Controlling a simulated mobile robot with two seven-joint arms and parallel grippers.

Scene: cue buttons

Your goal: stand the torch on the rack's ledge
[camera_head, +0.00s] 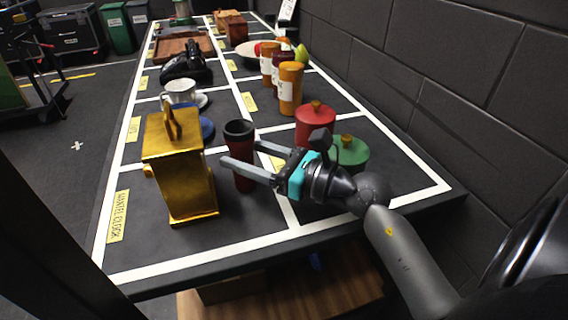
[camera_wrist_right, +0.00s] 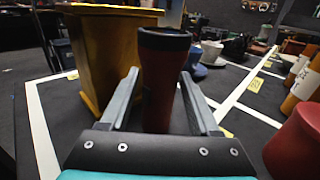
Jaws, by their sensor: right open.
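The torch (camera_head: 239,133), a dark red cylinder with a wider black top, stands upright on the dark table to the right of the gold mantel clock (camera_head: 180,185). My right gripper (camera_head: 238,153) is open, with its fingers on either side of the torch. In the right wrist view the torch (camera_wrist_right: 162,50) rises between the two grey fingers (camera_wrist_right: 159,80), and a gap shows beside it; I cannot tell whether either finger touches it. My left gripper is not in view. I cannot make out the rack or its ledge.
A red canister (camera_head: 315,125) and a green canister (camera_head: 350,155) stand close to my right gripper. A white cup (camera_head: 181,92), a black telephone (camera_head: 186,65) and orange jars (camera_head: 289,90) stand farther back. A block wall (camera_head: 450,80) runs along the right.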

